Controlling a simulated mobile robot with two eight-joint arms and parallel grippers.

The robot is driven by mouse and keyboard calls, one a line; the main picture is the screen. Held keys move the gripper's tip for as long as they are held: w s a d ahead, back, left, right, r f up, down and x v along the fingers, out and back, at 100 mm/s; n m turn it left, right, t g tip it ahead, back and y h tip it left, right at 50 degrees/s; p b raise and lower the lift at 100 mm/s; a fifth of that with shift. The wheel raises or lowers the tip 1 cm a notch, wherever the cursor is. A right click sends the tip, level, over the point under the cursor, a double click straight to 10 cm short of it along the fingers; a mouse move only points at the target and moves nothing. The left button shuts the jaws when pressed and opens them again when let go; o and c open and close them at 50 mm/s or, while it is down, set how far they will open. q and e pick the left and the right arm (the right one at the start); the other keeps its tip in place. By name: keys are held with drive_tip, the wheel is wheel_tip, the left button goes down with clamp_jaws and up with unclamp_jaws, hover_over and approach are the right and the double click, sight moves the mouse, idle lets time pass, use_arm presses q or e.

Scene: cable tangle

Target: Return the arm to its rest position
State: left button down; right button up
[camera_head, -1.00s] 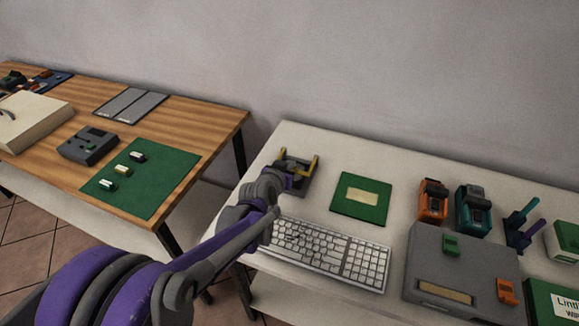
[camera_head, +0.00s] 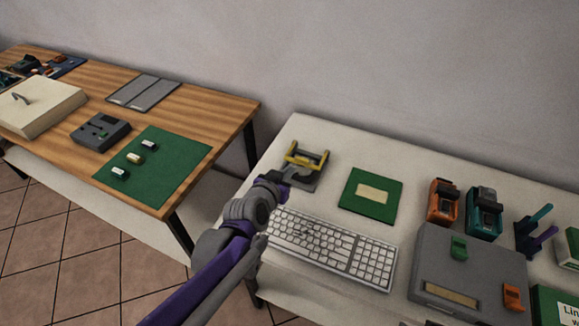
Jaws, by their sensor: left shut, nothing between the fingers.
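My left arm comes in from the lower edge. Its wrist is over the left end of the white keyboard (camera_head: 335,248), and the left gripper (camera_head: 290,176) points away from me, toward the front of a grey stand with a yellow fork-like frame (camera_head: 305,158). The gripper is small and partly hidden by its own wrist; it is shut with nothing held. It overlaps the stand in the picture, and I cannot tell whether they touch. My right gripper is not in view.
On the white table (camera_head: 420,160) are a green mat with a beige label (camera_head: 370,195), an orange device (camera_head: 442,201), a teal device (camera_head: 484,212) and a grey box (camera_head: 470,268). A wooden table (camera_head: 205,105) stands left, across a gap. A plain wall is behind.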

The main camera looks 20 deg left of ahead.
use_arm(q)
drive_tip(key=s+d+g+p, duration=0.1)
drive_tip(key=s+g+p, duration=0.2)
drive_tip(key=s, duration=0.8)
drive_tip(key=s+d+r+g+p, duration=0.1)
drive_tip(key=s+g+p, duration=0.3)
drive_tip(key=s, duration=0.7)
drive_tip(key=shift+s+d+r+g+p, duration=0.2)
drive_tip(key=shift+d+g+p, duration=0.1)
drive_tip(key=shift+d+p, duration=0.4)
